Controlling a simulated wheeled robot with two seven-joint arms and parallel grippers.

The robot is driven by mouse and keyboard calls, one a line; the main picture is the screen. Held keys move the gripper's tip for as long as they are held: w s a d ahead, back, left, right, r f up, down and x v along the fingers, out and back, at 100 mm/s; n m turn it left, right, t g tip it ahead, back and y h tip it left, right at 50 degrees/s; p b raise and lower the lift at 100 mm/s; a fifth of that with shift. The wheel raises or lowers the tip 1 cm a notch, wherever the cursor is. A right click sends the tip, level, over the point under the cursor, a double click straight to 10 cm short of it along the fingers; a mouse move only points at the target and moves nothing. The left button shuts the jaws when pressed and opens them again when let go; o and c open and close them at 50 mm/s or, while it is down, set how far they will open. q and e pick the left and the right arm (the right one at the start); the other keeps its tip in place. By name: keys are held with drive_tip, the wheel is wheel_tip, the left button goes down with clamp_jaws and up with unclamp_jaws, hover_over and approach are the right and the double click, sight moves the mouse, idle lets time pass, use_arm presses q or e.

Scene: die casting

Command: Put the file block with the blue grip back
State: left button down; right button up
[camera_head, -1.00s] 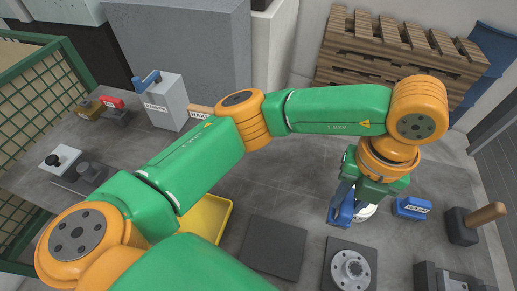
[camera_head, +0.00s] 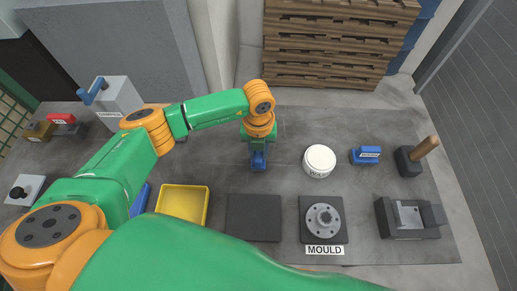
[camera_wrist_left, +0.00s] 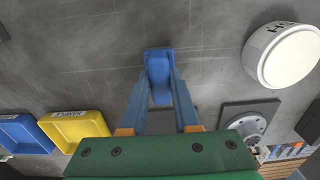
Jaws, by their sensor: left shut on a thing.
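My left gripper (camera_head: 258,160) is above the grey table, left of the white round tub. In the left wrist view its two blue fingers (camera_wrist_left: 158,100) are closed on a blue piece (camera_wrist_left: 157,66), which looks like the blue grip of the file block. The rest of the held block is hard to tell from the fingers. A block with a red top (camera_head: 61,118) and a brownish yellow block (camera_head: 40,131) stand at the table's far left. A labelled blue block (camera_head: 365,155) stands right of the tub. My right gripper is not in view.
The white tub (camera_head: 319,160), a brush-like tool with a wooden handle (camera_head: 410,158), the mould (camera_head: 322,219) and a vice-like block (camera_head: 408,218) stand right. A dark plate (camera_head: 254,218) and yellow tray (camera_head: 183,204) lie nearer. A grey box (camera_head: 116,101) stands left.

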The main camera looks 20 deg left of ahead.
use_arm(q)
drive_tip(key=shift+f, duration=0.1)
drive_tip(key=c, duration=0.7)
unclamp_jaws()
drive_tip(key=shift+o, duration=0.2)
drive_tip(key=shift+r, duration=0.35)
wheel_tip(320, 180, up, 12)
drive_tip(key=b, duration=0.1)
drive_tip(key=shift+f+b, duration=0.15)
drive_tip(key=shift+b, duration=0.2)
